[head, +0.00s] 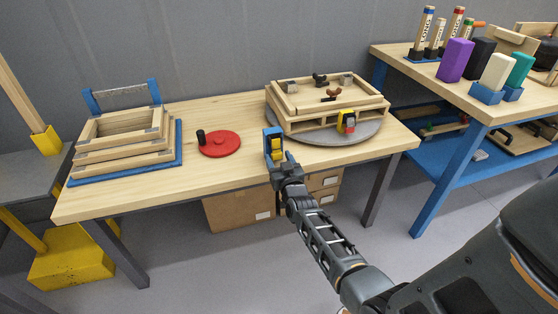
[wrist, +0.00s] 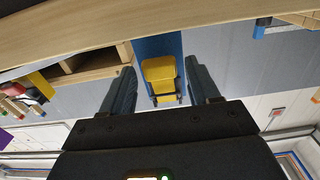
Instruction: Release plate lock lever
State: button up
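A yellow lever-like block on a blue bracket (head: 271,133) is at the front edge of the wooden table, left of the round grey plate. I take it to be the plate lock lever. In the wrist view the yellow block (wrist: 160,76) shows between my fingers, against the blue bracket face. My gripper (head: 276,160) reaches up to it from the front. The wrist view shows my gripper (wrist: 165,75) open, a finger on each side of the block with gaps; I see no contact. The grey plate (head: 374,131) carries stacked wooden frames (head: 310,121).
A red disc (head: 219,144) with a black knob lies on the table (head: 222,180). Stacked wooden frames (head: 105,152) with a blue handle stand at the left. A yellow and red clamp (head: 347,122) is on the plate's frames. A second bench (head: 420,63) stands at the right.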

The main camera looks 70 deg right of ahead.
grip_shut()
dwell(0.3)
